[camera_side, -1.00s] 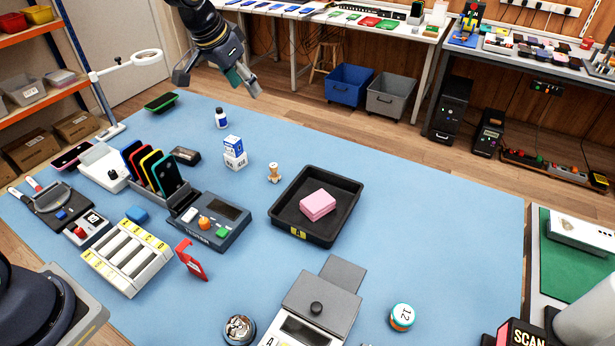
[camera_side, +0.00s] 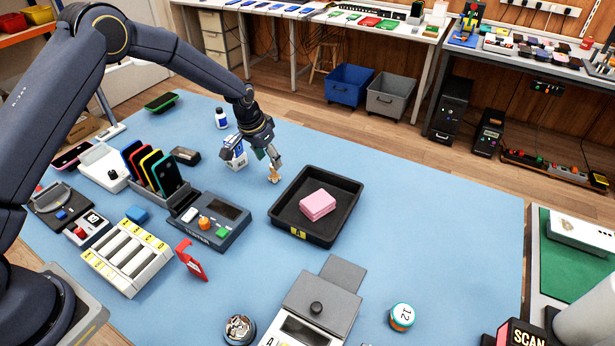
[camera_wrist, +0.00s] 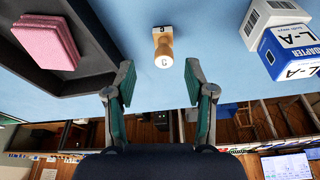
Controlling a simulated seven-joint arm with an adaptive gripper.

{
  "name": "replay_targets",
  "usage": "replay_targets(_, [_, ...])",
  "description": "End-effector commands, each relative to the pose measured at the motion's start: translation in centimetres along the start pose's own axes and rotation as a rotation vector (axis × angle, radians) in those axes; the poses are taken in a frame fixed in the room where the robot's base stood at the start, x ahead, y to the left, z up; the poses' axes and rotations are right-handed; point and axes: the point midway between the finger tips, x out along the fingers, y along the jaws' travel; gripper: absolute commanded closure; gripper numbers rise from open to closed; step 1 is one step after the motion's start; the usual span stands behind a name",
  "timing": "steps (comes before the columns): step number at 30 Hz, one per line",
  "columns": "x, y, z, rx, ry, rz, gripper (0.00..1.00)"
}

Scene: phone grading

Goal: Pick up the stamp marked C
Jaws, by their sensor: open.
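The stamp is a small pale wooden piece with a C on the round end of its handle. In the wrist view the stamp (camera_wrist: 163,48) stands on the blue mat, ahead of my fingertips and roughly in line with the gap between them. My gripper (camera_wrist: 160,84) is open and empty, with its green-padded fingers spread apart. In the side view my gripper (camera_side: 270,163) is right at the stamp (camera_side: 274,176) and partly covers it; I cannot tell there whether they touch.
A black tray (camera_side: 349,222) with a pink block (camera_side: 317,205) lies close to the right of the stamp. White and blue adapter boxes (camera_side: 238,160) stand close on its left. A tester (camera_side: 212,222) is in front. Bare blue mat lies behind and beyond the tray.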

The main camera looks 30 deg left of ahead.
Motion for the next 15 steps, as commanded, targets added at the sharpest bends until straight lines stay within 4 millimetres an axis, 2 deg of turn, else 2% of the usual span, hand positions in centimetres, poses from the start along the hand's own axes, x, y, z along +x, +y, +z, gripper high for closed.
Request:
replay_targets(9, [4.3, -0.5, -0.7, -0.001, -0.001, 0.000, 0.46])
replay_targets(15, [5.2, -0.5, -0.8, 0.000, 0.002, -0.001, 0.46])
